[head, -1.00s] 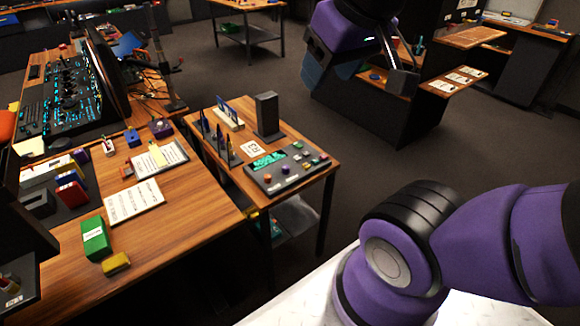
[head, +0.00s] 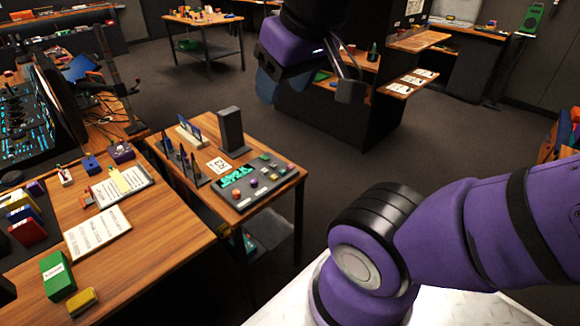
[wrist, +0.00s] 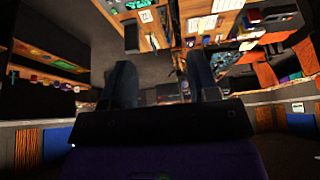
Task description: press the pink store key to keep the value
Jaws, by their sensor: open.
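The trackball panel (head: 262,180) is a dark grey console with a teal lit display and several small coloured keys and knobs. It lies on a small wooden table left of centre in the head view. The keys are too small for me to tell the pink store key apart surely. My gripper (head: 347,78) hangs high in the head view, to the right of and apart from the panel. In the wrist view my gripper (wrist: 160,82) has its two dark fingers spread with nothing between them. A teal display shows at the top edge of that view.
A dark upright block (head: 230,131) and a rack of upright pieces (head: 184,163) stand behind and left of the panel. A wooden desk (head: 150,240) with papers and boxes is at the left. Open floor lies right of the small table.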

